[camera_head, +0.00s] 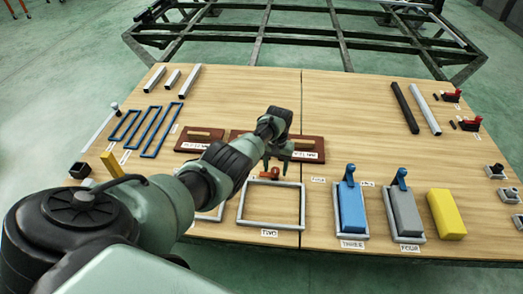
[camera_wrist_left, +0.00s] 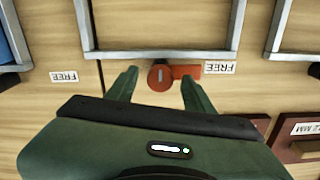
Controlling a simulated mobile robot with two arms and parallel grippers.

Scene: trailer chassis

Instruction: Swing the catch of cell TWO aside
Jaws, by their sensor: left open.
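The red-orange catch (camera_head: 269,175) of cell TWO sits at the far edge of its grey frame (camera_head: 304,208), above the label TWO (camera_head: 269,233). The frame encloses bare board. In the left wrist view the catch has a round pivot (camera_wrist_left: 161,78) and a short bar (camera_wrist_left: 187,71) pointing right, lying along the frame edge, beside a FREE label (camera_wrist_left: 220,67). My left gripper (camera_head: 277,163) is over the catch, pointing down. In the left wrist view its open fingers (camera_wrist_left: 160,82) stand either side of the pivot; contact cannot be told. My right gripper is not in view.
Cell THREE holds a blue block (camera_head: 350,211) and cell FOUR a grey block (camera_head: 404,210), each with an upright blue handle-like part. A yellow block (camera_head: 445,213) lies to the right. Brown plates (camera_head: 305,143) lie behind the gripper.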

